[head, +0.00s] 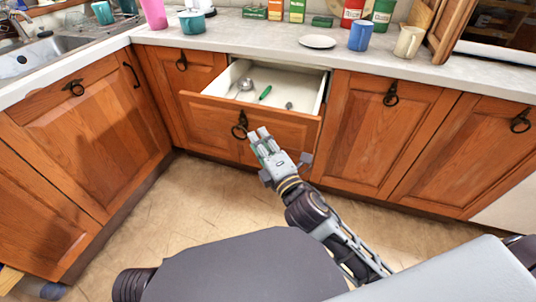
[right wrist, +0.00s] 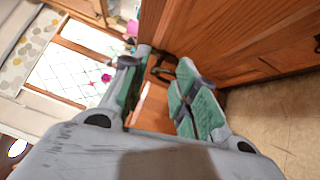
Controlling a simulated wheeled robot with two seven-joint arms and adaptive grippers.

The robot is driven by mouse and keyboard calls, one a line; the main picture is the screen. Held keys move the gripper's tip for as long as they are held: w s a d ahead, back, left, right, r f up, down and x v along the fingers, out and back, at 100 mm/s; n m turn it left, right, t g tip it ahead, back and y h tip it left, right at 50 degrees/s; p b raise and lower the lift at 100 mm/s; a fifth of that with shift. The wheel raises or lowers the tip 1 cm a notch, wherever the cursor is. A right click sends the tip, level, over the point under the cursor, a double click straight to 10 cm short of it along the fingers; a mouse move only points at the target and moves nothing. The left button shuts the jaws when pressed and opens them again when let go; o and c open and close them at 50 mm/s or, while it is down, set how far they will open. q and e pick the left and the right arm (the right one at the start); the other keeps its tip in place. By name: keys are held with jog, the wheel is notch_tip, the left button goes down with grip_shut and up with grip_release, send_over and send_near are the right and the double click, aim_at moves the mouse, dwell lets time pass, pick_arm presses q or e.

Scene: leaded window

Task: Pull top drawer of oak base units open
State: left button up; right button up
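The top drawer (head: 250,112) of the oak base units stands pulled out. Its pale inside shows, with a metal utensil, a green-handled tool and a small item in it. A dark ring handle (head: 240,126) hangs on its front. My right gripper (head: 260,135) is just to the right of and in front of this handle. In the right wrist view the two fingers (right wrist: 160,80) are apart, and the dark handle (right wrist: 162,68) shows between and beyond their tips. I cannot tell if they touch it. My left gripper is not in view.
Closed oak doors (head: 385,130) stand right of the drawer and others left. The sink (head: 40,55) is far left. The floor (head: 190,220) ahead is clear.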

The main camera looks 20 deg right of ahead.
jog(key=shift+v, duration=2.1)
jog(key=shift+f, duration=0.1)
